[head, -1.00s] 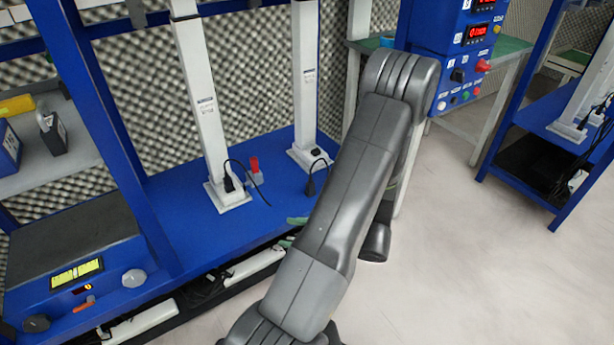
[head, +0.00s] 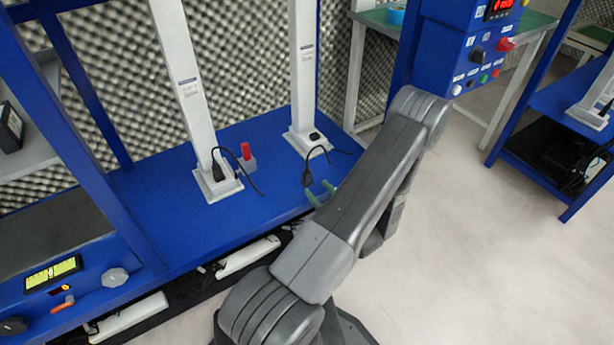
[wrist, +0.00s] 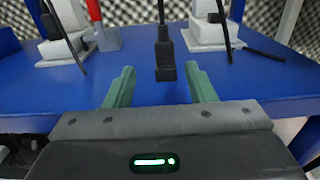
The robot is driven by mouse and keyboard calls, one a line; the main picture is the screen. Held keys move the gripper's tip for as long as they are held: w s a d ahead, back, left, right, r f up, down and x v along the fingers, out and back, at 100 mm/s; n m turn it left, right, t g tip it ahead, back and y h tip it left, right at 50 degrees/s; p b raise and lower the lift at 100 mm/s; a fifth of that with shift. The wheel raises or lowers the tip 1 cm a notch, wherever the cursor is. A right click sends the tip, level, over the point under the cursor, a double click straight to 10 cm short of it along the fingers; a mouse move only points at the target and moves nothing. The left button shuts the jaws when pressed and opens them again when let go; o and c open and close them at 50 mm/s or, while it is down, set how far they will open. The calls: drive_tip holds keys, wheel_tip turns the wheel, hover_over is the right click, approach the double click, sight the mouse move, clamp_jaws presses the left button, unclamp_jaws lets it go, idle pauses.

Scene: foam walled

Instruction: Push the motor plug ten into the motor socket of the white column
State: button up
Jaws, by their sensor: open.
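A black plug (head: 307,177) with a black cable hangs or stands near the front of the blue shelf, before the right white column (head: 302,70). That column's base (head: 308,142) has a dark socket spot (head: 314,135) on top. In the wrist view the plug (wrist: 166,72) is upright, centred between the green fingertips of my gripper (wrist: 161,72) and about level with or just beyond them. My gripper, also in the head view (head: 321,192), is open and holds nothing. I cannot read any number on the plug.
A left white column (head: 182,85) has a black plug (head: 217,170) at its base, with a red-topped grey piece (head: 246,158) beside it. The blue shelf (head: 165,205) is clear in front. Foam walls stand behind; a blue control box (head: 470,60) is at right.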

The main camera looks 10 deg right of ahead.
sight(309, 175)
drive_tip(key=x, duration=0.2)
drive_tip(key=b+x, duration=0.1)
drive_tip(key=x, duration=0.5)
drive_tip(key=shift+w+d+r+b, duration=0.2)
drive_tip(key=shift+r+b, duration=0.1)
drive_tip(key=shift+c, duration=0.4)
drive_tip(key=c, duration=1)
